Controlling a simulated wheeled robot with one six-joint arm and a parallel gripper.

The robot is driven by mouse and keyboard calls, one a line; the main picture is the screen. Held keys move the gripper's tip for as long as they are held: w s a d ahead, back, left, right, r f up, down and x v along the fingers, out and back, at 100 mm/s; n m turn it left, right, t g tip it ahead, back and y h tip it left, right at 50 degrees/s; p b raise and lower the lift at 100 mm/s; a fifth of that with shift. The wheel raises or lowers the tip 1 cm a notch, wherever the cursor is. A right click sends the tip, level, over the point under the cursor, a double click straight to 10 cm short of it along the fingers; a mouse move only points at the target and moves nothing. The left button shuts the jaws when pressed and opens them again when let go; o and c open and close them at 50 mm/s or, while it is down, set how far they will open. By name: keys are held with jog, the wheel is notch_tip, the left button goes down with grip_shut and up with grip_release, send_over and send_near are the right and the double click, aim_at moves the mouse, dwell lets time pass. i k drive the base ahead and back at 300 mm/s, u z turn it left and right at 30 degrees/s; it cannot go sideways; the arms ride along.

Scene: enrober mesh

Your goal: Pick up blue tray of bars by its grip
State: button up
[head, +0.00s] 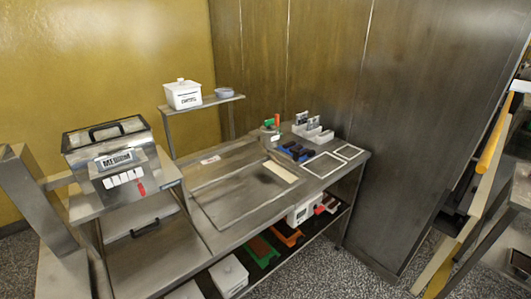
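The blue tray (293,151) is small in the head view. It lies on the steel worktop, right of centre toward the back, just left of two white outlined rectangles. It seems to hold dark bars, but they are too small to tell apart, and I cannot make out its grip clearly. My gripper is not in view.
A grey-white holder (313,130) with upright cards stands behind the tray. Green and orange items (272,123) stand to its left. A shallow steel basin (245,195) is sunk in the worktop. A glass-topped machine (115,155) stands left. A lower shelf holds green (262,251) and orange (287,236) trays.

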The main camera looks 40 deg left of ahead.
aim_at(288, 148)
jog(key=u, duration=0.7)
jog(key=i, duration=1.65)
jog(key=u, duration=0.85)
jog(key=i, duration=0.3)
jog(key=u, duration=0.25)
